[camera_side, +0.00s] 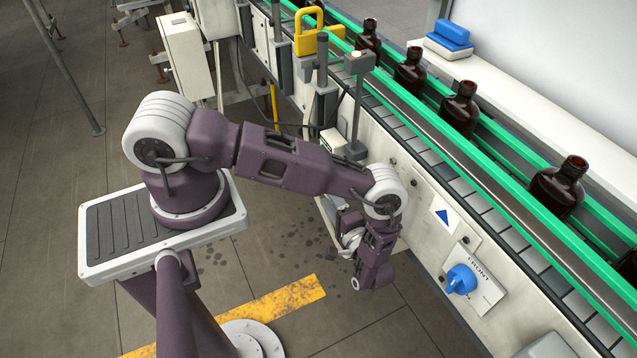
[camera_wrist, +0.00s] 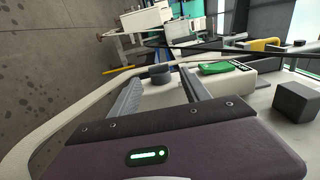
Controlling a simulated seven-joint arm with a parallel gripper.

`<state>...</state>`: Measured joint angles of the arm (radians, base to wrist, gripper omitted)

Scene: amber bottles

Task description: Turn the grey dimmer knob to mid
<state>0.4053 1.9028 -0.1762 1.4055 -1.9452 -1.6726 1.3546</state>
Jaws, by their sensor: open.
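A short, round, dark grey knob (camera_wrist: 161,74) stands on a pale surface in the wrist view. It looks like the dimmer knob, but its pointer and any scale marks are too small to read. My gripper (camera_wrist: 160,83) is open and empty, with one grey finger on each side of the knob in the picture. The knob looks beyond the fingertips; I cannot tell how large the gap is. In the side view my gripper (camera_side: 348,238) hangs low beside the conveyor's side, partly hidden by my wrist, and I cannot make out the grey knob there.
A blue knob (camera_side: 461,280) sits on a conveyor panel marked FRONT. Brown bottles (camera_side: 459,108) stand between green rails. In the wrist view, a green part (camera_wrist: 215,68) and a dark block (camera_wrist: 296,101) are right of the knob. A pale curved rail (camera_wrist: 52,137) runs along the left.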

